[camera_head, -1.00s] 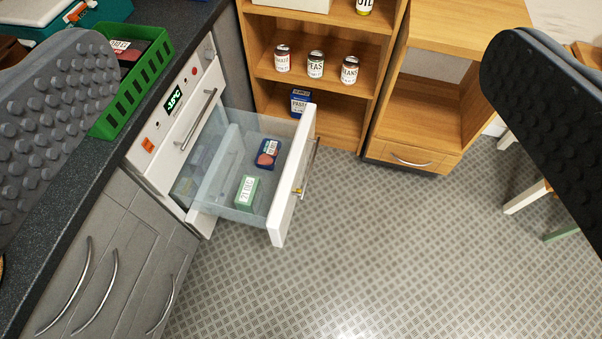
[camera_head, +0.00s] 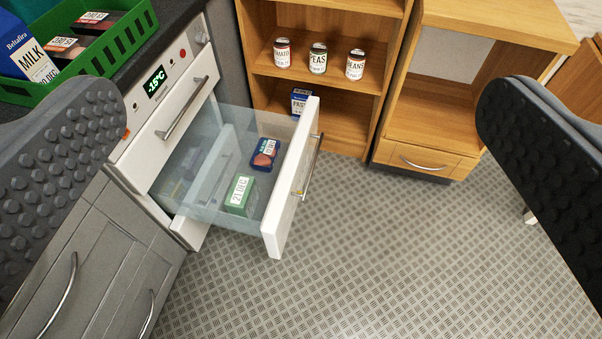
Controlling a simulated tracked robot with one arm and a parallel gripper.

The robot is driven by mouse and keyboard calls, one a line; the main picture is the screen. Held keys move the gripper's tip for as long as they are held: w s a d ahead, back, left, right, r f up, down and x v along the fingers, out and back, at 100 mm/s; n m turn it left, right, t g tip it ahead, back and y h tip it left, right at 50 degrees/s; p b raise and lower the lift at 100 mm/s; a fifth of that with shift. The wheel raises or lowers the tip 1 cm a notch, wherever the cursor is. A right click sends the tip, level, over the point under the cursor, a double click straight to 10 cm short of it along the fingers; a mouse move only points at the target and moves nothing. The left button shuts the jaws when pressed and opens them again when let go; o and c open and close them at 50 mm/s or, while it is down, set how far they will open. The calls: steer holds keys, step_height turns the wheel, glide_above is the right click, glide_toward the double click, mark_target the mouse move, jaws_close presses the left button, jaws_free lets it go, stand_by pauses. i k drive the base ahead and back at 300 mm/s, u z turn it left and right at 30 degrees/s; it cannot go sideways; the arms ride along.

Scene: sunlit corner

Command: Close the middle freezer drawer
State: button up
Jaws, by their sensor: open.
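The freezer drawer (camera_head: 283,200) is pulled well out of the white freezer front (camera_head: 150,112), with clear sides and a white front panel with a metal handle (camera_head: 311,170). Inside lie a blue box with a red picture (camera_head: 265,154) and a green box (camera_head: 240,195). Above it is a shut drawer with its own handle (camera_head: 184,110); a lower white front shows partly beneath. My gripper (camera_head: 300,155) is open and empty, its two dark studded fingers at the left and right edges of the view. The fingers appear nearer the camera than the drawer and not touching it.
A wooden shelf (camera_head: 262,98) with cans (camera_head: 318,60) and a blue pasta box (camera_head: 300,99) stands behind the drawer. A wooden cabinet (camera_head: 430,125) is to its right. A green crate (camera_head: 84,70) sits on the dark counter at left. The patterned floor (camera_head: 370,255) is clear.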

mark_target(276, 224)
steer(key=z, duration=0.35)
steer(key=i, duration=1.05)
steer(key=u, duration=0.45)
